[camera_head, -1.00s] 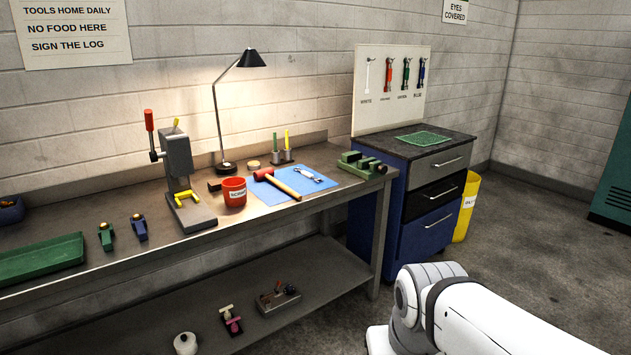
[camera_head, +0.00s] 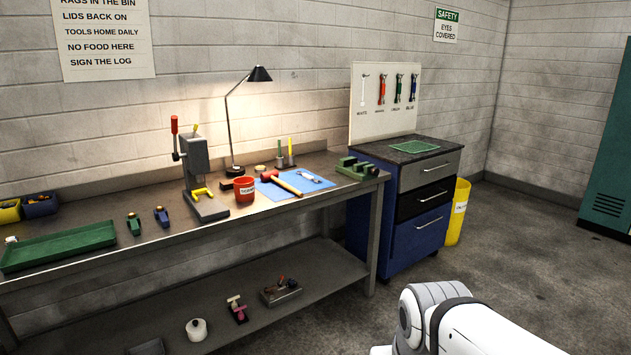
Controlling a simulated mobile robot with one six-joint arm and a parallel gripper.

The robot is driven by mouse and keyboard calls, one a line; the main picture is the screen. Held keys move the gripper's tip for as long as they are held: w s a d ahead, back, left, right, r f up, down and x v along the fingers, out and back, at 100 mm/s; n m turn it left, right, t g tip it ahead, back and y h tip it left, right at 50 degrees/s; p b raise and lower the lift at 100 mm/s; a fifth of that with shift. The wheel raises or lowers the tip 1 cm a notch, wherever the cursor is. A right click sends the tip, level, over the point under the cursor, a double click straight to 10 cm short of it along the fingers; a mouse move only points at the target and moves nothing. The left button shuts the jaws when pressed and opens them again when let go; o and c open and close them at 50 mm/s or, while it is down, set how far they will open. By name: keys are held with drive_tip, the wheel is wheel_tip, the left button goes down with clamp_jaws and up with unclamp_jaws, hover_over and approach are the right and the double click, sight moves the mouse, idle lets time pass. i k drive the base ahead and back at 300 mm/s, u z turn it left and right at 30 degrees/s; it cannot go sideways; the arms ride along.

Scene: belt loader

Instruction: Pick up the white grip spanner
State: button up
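A small spanner (camera_head: 309,178) with a pale grip lies on the blue mat (camera_head: 268,190) on the workbench, to the right of a red-headed hammer (camera_head: 283,182). It is small here, so its exact grip colour is hard to make out. A white spanner shape (camera_head: 364,90) shows on the tool board above the label "WHITE"; I cannot tell if it is a tool or a painted outline. My gripper is out of view; only a white link of my arm shows at the bottom right.
The board (camera_head: 385,101) also has red, green and blue places. On the bench (camera_head: 110,264) stand a red cup (camera_head: 244,189), a press (camera_head: 197,170), a lamp (camera_head: 233,120) and a green vise (camera_head: 357,168). A drawer cabinet (camera_head: 415,215) and yellow bin (camera_head: 457,212) stand right. The floor in front is open.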

sight(308, 176)
drive_tip(key=u, duration=0.15)
drive_tip(key=i, duration=0.95)
drive_tip(key=z, duration=0.1)
drive_tip(key=k, duration=1)
drive_tip(key=z, duration=0.7)
drive_tip(key=i, duration=2.25)
drive_tip(key=u, duration=0.25)
drive_tip(key=i, duration=1.3)
drive_tip(key=u, duration=1.4)
drive_tip(key=i, duration=0.7)
drive_tip(key=u, duration=0.45)
